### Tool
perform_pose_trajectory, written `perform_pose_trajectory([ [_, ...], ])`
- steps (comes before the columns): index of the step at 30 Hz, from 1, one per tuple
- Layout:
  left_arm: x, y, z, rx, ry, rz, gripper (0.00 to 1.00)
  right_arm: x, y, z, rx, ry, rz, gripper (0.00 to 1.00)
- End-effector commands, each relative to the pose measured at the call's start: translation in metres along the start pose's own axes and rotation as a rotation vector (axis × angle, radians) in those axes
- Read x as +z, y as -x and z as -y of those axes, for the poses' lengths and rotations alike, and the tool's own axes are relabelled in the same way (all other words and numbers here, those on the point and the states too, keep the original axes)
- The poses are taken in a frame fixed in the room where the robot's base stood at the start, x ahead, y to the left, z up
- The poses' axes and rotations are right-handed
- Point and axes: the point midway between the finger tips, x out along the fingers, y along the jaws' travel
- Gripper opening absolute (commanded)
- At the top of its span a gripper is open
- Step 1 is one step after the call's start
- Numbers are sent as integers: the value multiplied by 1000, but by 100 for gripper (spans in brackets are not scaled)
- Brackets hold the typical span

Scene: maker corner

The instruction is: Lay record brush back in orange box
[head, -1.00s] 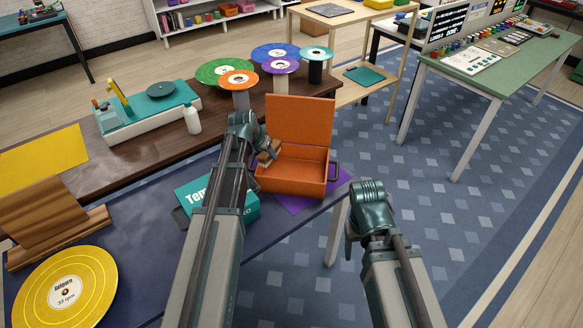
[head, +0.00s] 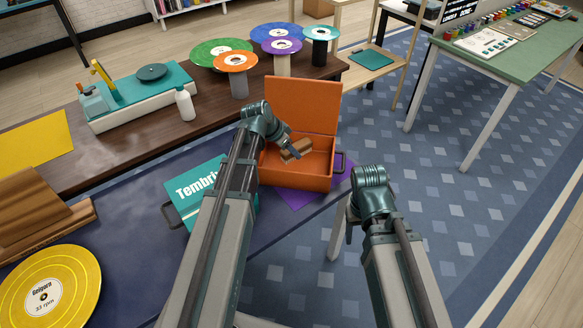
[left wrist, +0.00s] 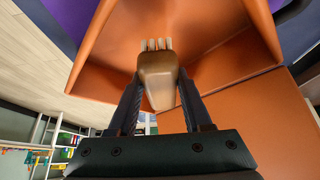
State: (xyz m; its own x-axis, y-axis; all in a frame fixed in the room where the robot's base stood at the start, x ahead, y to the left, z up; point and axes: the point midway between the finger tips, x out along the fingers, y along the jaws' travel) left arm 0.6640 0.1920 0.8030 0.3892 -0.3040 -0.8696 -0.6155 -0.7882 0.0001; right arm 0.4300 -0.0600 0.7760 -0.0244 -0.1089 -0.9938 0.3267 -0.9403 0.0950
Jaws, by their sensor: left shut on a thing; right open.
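The orange box (head: 297,182) stands with its lid raised on the near table. The record brush (head: 298,151) is a brown wooden block; in the left wrist view the brush (left wrist: 158,75) shows pale bristles at its far end. My left gripper (head: 290,150) is shut on the brush and holds it over the box's opening, inside the outline of its walls. In the left wrist view the left gripper (left wrist: 158,95) has a finger on each side of the brush. I cannot tell whether the brush touches the box floor. My right gripper (head: 350,215) is apart, right of the table; its fingers are mostly hidden.
A teal case (head: 190,190) lies left of the box, partly behind my left arm. A purple sheet (head: 298,197) lies under the box. A yellow record (head: 50,290) and wooden stand (head: 30,205) are at left. Records on stands (head: 235,62) rise behind the box.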

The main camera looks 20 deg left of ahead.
Motion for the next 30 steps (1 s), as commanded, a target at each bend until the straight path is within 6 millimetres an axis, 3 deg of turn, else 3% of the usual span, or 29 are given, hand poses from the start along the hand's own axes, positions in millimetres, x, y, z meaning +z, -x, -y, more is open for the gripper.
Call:
perform_pose_trajectory([
  [1, 7, -13, 0, 0, 0, 0, 5, -1, -14, 1, 0, 0, 0, 62],
  [10, 10, -18, 0, -1, 1, 0, 5, -1, -20, 2, 0, 0, 0, 62],
  [19, 27, -47, 0, -1, 1, 0, 5, -3, -54, 5, 0, 0, 0, 62],
  [30, 27, -48, 0, -1, 1, 0, 5, -3, -55, 5, 0, 0, 0, 62],
])
